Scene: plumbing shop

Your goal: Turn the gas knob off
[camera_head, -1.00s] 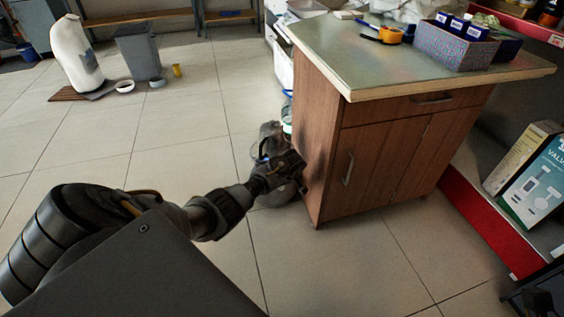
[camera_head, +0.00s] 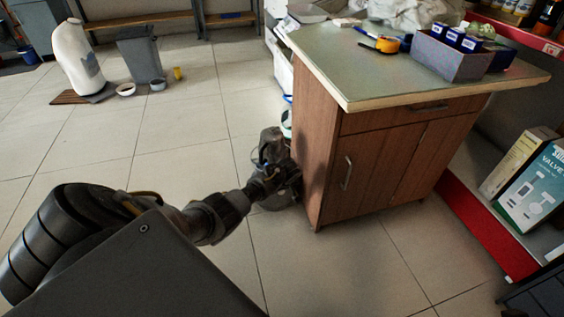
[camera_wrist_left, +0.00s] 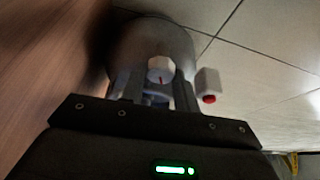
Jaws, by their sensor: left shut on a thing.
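In the head view my left gripper (camera_head: 287,180) reaches the dark cylinder (camera_head: 270,147) on the floor beside the wooden cabinet. The gripper hides the knob there. My right gripper is not in view.
The wooden cabinet (camera_head: 370,175) stands close to the right of the cylinder. A small white piece with a red end (camera_wrist_left: 208,85) sits right of the fingers. A red-edged shelf (camera_head: 485,230) is at the right. The floor (camera_head: 180,110) to the left is mostly clear.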

